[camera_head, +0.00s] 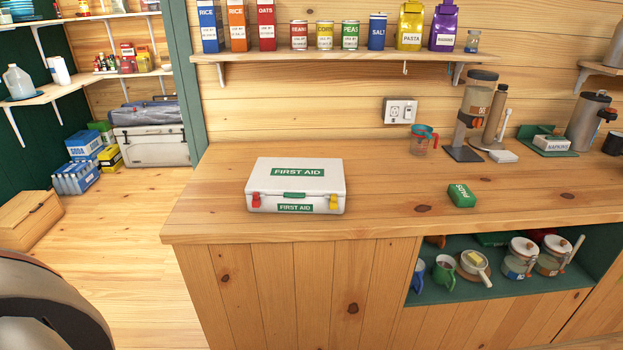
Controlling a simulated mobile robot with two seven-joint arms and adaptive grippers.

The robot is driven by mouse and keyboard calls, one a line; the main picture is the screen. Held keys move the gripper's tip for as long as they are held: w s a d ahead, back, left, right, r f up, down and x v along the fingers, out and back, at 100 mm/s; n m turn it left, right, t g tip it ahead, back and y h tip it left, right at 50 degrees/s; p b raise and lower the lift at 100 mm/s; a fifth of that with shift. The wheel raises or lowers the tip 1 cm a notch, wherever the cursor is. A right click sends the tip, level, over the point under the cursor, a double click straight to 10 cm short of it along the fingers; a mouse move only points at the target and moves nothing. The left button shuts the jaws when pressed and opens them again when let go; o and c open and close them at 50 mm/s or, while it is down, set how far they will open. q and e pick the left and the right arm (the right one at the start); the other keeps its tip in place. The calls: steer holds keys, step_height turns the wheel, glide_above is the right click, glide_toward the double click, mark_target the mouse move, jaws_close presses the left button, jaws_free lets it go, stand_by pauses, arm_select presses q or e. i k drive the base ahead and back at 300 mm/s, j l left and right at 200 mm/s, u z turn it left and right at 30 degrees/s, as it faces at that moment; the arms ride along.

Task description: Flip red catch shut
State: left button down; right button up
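A white first aid box (296,186) with green labels and a green handle stands on the wooden counter, left of its middle. Its lid looks down. The red catch (256,200) is on the left of the box's front face. The yellow catch (333,203) is on the right of the same face. The red catch is too small here to tell surely whether it is open or shut. Neither of my grippers is in view, and nothing touches the box.
The wooden counter (390,205) is clear around the box. A small green box (461,195) lies to its right. A measuring cup (423,141) and a dispenser (473,115) stand farther back. A shelf of cans and packets (340,55) hangs above.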

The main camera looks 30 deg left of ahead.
mark_target(256, 201)
steer(key=u, duration=1.3)
